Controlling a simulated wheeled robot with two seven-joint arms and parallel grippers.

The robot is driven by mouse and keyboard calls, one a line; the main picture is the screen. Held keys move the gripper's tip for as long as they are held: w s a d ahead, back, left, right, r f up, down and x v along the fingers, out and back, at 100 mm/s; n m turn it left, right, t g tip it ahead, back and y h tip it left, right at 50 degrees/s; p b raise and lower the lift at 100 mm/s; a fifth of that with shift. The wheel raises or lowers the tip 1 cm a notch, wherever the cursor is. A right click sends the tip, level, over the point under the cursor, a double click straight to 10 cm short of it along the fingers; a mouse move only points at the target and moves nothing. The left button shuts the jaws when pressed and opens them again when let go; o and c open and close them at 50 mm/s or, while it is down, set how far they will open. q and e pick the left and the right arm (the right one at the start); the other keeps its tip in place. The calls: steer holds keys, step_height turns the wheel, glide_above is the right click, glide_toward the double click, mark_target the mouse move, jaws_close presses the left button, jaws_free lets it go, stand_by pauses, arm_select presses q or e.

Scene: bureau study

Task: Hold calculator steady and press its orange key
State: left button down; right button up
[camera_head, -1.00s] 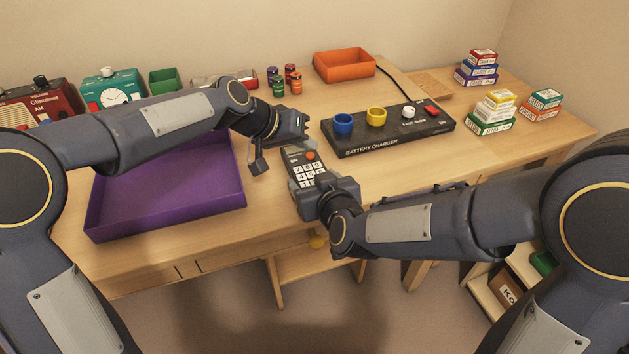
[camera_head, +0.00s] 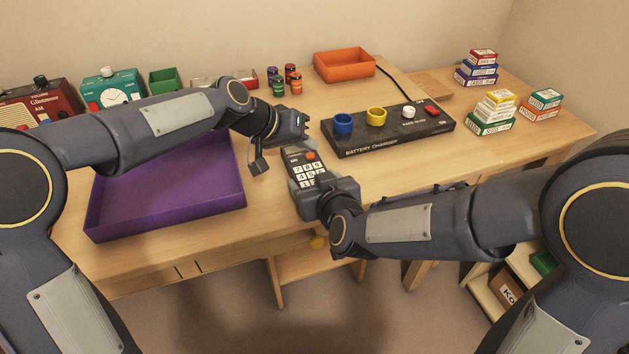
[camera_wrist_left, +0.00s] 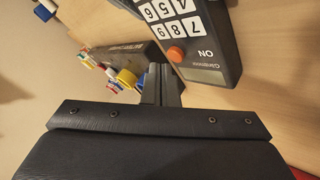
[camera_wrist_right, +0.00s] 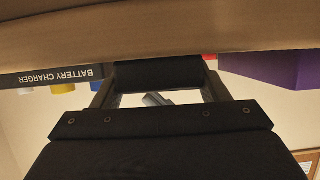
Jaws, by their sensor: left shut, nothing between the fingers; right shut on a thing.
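The dark calculator (camera_head: 292,158) has white number keys and an orange key (camera_head: 310,155) near its top end. My right gripper (camera_head: 322,188) is shut on the calculator's lower part at the desk's front edge. In the right wrist view the dark calculator end (camera_wrist_right: 155,74) sits between its fingers. My left gripper (camera_head: 300,132) is shut and empty, just beyond the calculator's top end. In the left wrist view its closed fingertips (camera_wrist_left: 161,72) are close beside the orange key (camera_wrist_left: 176,55), and the calculator's display and "ON" label show. I cannot tell the exact gap between fingertips and key.
A black battery charger (camera_head: 385,137) with coloured cups lies right of the calculator. A purple tray (camera_head: 100,225) is on the left. An orange bin (camera_head: 344,65), small batteries (camera_head: 284,80) and stacked boxes (camera_head: 492,122) stand farther back. Bare desk lies between tray and calculator.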

mark_target(306, 159)
arm_select(q)
steer(key=shift+f, duration=0.15)
stand_by(0.4)
steer(key=shift+f, duration=0.45)
stand_by(0.3)
steer(key=shift+r, duration=0.6)
steer(key=shift+r, duration=0.1)
step_height(306, 159, up, 6)
steer(key=shift+f, duration=0.1)
stand_by(0.5)
